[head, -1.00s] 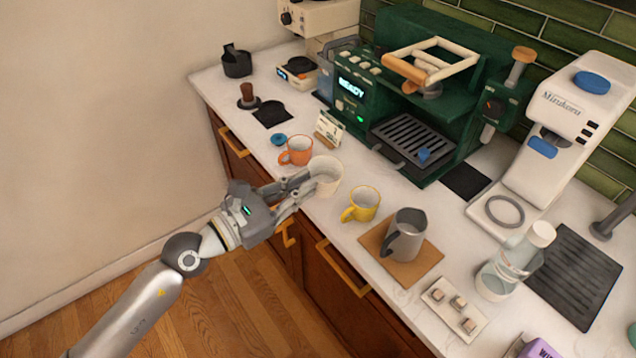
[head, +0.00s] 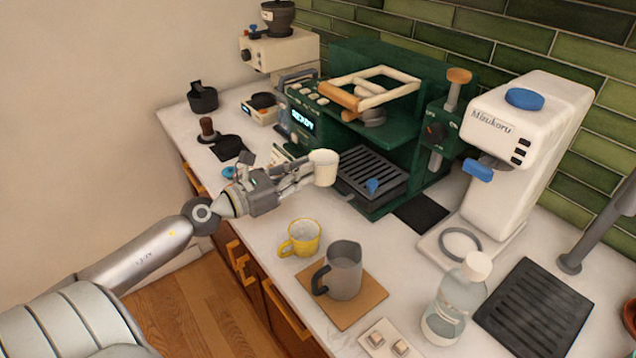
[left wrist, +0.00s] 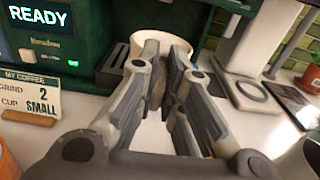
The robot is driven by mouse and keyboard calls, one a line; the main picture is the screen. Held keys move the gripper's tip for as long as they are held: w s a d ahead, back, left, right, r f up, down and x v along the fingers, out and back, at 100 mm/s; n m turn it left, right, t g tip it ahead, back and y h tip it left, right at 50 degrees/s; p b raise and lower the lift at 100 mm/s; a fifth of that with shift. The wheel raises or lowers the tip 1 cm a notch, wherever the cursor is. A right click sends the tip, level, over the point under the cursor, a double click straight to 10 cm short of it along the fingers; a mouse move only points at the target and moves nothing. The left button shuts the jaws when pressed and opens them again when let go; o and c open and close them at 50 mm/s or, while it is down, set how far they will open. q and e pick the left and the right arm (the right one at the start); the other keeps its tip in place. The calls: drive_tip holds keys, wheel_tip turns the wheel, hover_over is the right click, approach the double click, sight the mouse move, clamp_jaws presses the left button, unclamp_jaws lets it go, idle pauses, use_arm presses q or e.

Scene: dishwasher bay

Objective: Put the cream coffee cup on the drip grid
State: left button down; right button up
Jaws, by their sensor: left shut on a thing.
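The cream coffee cup (head: 323,168) is held in my left gripper (head: 303,178), upright and raised above the counter in front of the green espresso machine. In the left wrist view the cup (left wrist: 160,42) shows between the far ends of the left fingers (left wrist: 170,80), partly hidden by them. The drip grid (head: 370,168) is the dark slatted tray at the base of the espresso machine, just right of the cup in the head view. A small blue item (head: 373,186) is on its front part. My right gripper is not in view.
A yellow mug (head: 301,238) and a grey pitcher (head: 343,270) on a brown mat (head: 365,300) stand in front. A clear bottle (head: 452,305) and the white Mizukoru machine (head: 520,150) are to the right. In the wrist view a sign (left wrist: 30,97) stands at left.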

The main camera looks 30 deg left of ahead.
use_arm(q)
drive_tip(key=shift+w, duration=0.45)
drive_tip(key=f+x, duration=0.1)
drive_tip(key=x, duration=0.7)
drive_tip(key=f+p+x, duration=0.1)
drive_tip(key=x, duration=0.3)
drive_tip(key=shift+d+f, duration=0.1)
drive_tip(key=shift+f, duration=0.2)
drive_tip(key=shift+s+f, duration=0.1)
drive_tip(key=shift+f, duration=0.25)
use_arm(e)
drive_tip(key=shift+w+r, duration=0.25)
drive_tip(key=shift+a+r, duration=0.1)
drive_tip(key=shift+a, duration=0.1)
use_arm(q)
drive_tip(key=shift+f+b, duration=0.25)
drive_tip(key=shift+b, duration=0.2)
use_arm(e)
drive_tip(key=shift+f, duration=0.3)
use_arm(q)
drive_tip(key=c, duration=1.5)
unclamp_jaws()
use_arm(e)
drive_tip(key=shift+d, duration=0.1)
